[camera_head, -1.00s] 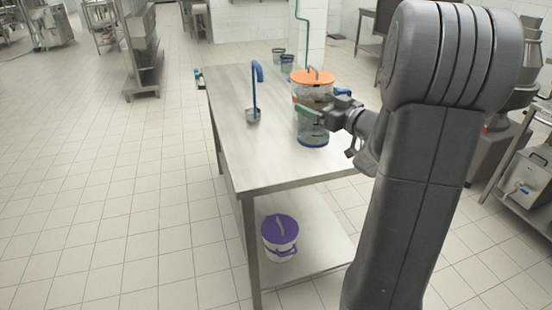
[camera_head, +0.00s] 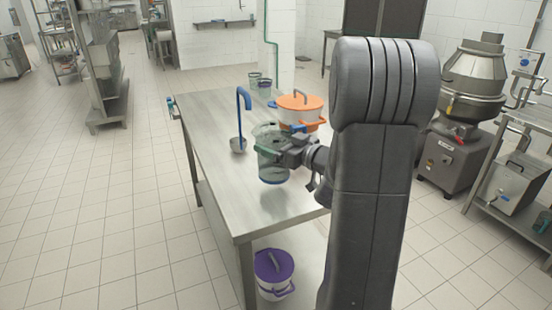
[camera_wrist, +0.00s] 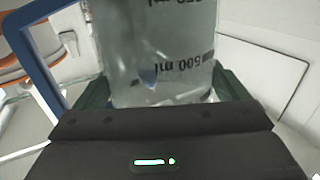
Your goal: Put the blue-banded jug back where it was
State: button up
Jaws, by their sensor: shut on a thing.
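My gripper (camera_head: 284,150) is shut on a clear jug (camera_head: 272,168), gripping it from the right. In the head view the jug is upright over the steel table, to the left of and in front of an orange-lidded pot (camera_head: 299,104). I cannot tell whether its base touches the table. In the wrist view the clear jug (camera_wrist: 155,45) stands between the finger pads and shows a dark "500 ml" mark.
A blue-handled ladle (camera_head: 241,115) stands on the steel table (camera_head: 215,180), left of the jug. Two small containers (camera_head: 264,89) are at the far end. A purple-lidded bucket (camera_head: 273,268) is on the lower shelf. The table's front left is bare.

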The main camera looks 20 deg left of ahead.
jog(key=shift+f, duration=1.8)
jog(key=shift+f+b, duration=0.1)
jog(key=shift+b, duration=0.25)
jog(key=shift+f, duration=0.2)
jog(key=o, duration=1.5)
jog(key=shift+r, duration=0.3)
jog(key=v, duration=1.2)
